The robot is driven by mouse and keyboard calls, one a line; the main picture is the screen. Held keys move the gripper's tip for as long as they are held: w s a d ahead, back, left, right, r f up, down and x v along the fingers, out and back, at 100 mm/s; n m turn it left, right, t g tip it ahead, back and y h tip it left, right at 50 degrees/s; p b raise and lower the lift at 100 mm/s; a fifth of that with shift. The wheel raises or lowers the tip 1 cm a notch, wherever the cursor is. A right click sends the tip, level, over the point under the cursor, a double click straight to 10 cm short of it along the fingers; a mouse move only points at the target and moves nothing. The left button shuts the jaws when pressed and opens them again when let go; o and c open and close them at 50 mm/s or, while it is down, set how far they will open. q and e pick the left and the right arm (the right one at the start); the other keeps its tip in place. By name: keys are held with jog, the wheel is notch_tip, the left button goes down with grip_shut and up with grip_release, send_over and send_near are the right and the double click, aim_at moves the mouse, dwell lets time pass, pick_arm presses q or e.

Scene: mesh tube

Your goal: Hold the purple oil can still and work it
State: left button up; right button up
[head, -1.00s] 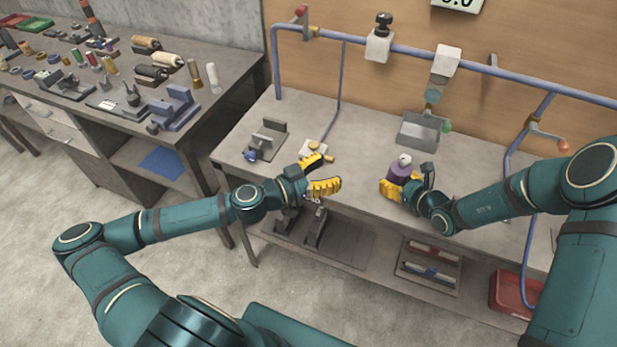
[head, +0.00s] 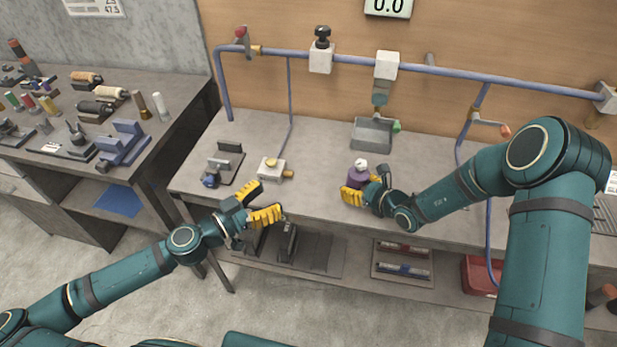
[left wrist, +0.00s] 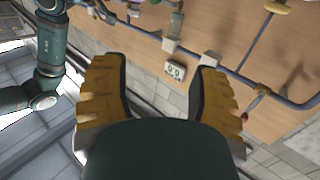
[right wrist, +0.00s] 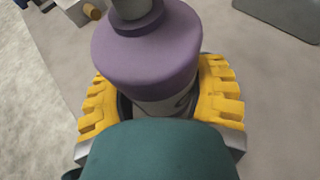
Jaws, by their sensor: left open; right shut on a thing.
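The purple oil can (head: 357,175) stands upright on the bench, with a pale top (head: 361,164). My right gripper (head: 366,193) is shut around its lower body. In the right wrist view the purple can (right wrist: 148,55) sits between the two yellow fingers (right wrist: 160,105), which press its white lower part from both sides. My left gripper (head: 258,205) is open and empty near the bench's front edge, to the left of the can. In the left wrist view its fingers (left wrist: 160,95) are spread with nothing between them.
A grey open bin (head: 372,135) stands behind the can below a dispenser. A white block with a yellow button (head: 272,168) and a grey fixture (head: 222,165) lie on the bench's left part. A blue pipe (head: 450,70) runs along the wall. The bench between the grippers is clear.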

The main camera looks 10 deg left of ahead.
pick_arm(q)
jog(key=w+d+f, duration=0.1)
jog(key=w, duration=0.1)
jog(key=w+d+f+m+g, duration=0.1)
jog(key=w, duration=0.2)
jog(key=w+d+f+m, duration=0.1)
jog(key=w, duration=0.1)
jog(key=shift+w+d+f+y, duration=0.25)
jog(key=shift+d+f+y, duration=0.1)
jog(key=shift+f+y, duration=0.05)
jog(key=w+d+r+m+h, duration=0.2)
jog(key=w+d+r+m, duration=0.4)
jog(key=w+d+r, duration=0.35)
jog(key=w+d+r+m+g+h, duration=0.3)
jog(key=d+r+m+h, duration=0.25)
jog(key=r, duration=0.55)
jog(key=n+g, duration=0.3)
jog(key=g, duration=0.7)
send_near(361, 163)
jog(key=d, duration=1)
jog(key=shift+f, duration=0.25)
